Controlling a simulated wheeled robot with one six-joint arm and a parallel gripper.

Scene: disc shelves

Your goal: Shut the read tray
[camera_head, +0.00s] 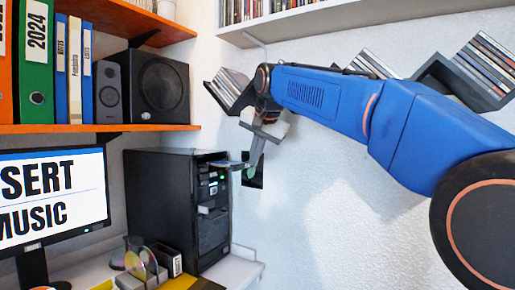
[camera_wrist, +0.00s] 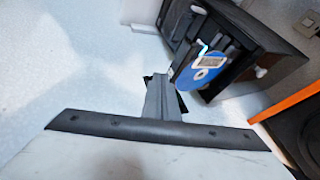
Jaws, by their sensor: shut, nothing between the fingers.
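The black computer tower (camera_head: 165,205) stands on the desk against the wall. An upper tray (camera_head: 226,163) sticks out of its front, and it carries a blue disc (camera_wrist: 205,68) with a white label in the wrist view. I cannot tell from any marking whether this is the read tray. A lower, lighter part (camera_head: 211,210) also sticks out of the front. My gripper (camera_head: 249,172) is shut and empty, pointing down just in front of the upper tray's outer end. In the wrist view my gripper (camera_wrist: 163,82) is close beside the disc; contact cannot be told.
A black speaker (camera_head: 158,86) and binders (camera_head: 36,60) stand on an orange shelf (camera_head: 100,128). A monitor (camera_head: 50,200) and a disc holder (camera_head: 142,265) are on the desk. Disc racks (camera_head: 228,90) hang on the wall. Space in front of the tower is open.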

